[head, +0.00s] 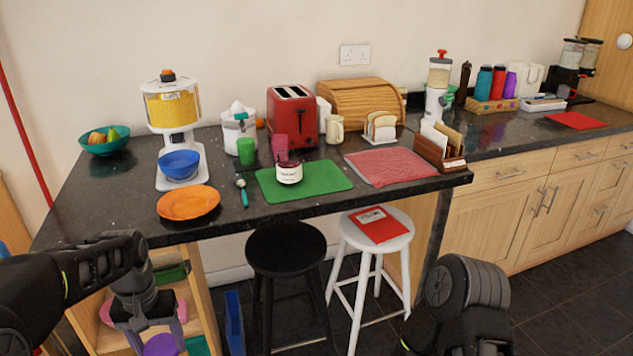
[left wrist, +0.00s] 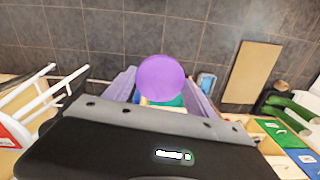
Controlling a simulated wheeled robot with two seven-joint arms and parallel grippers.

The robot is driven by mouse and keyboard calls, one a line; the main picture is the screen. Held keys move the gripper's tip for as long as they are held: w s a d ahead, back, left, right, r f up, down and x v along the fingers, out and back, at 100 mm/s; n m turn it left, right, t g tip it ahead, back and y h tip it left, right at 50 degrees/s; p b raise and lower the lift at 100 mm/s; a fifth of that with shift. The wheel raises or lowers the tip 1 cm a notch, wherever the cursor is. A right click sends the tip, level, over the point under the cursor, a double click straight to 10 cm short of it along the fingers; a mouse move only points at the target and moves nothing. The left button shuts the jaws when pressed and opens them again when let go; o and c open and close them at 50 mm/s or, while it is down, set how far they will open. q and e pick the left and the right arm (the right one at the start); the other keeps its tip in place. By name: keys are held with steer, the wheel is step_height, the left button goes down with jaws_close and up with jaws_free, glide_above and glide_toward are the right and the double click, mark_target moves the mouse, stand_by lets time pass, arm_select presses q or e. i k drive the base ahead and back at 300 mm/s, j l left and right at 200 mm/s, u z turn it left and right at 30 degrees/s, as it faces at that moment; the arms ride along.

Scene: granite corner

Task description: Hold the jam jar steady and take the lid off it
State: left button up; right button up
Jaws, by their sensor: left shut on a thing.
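The jam jar (head: 289,174), with a white label and dark red contents, stands upright on the green mat (head: 330,178) on the counter. Its top looks dark red; I cannot make out a lid on it. My left gripper (head: 152,335) is low in front of the counter, well away from the jar, pointing down. It is shut on a round purple disc (head: 162,346), which looks like a lid. The disc also shows between the purple fingers in the left wrist view (left wrist: 160,78). My right gripper is out of view; only part of that arm shows at lower right.
An orange plate (head: 188,203), a teal-handled spoon (head: 242,192) and a pink cup (head: 280,147) are near the jar. A black stool (head: 286,240) and a white stool (head: 350,237) stand before the counter. Open shelves (head: 200,285) are behind my left gripper.

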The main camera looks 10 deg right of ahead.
mark_target(287, 165)
steer(key=z, duration=2.6)
steer(key=k+j, duration=0.1)
steer(key=j, duration=0.4)
steer(key=k+j, duration=0.1)
steer(key=j, duration=0.4)
steer(key=k+j, duration=0.15)
steer(key=j, duration=0.4)
steer(key=k+j, duration=0.1)
steer(key=j, duration=0.4)
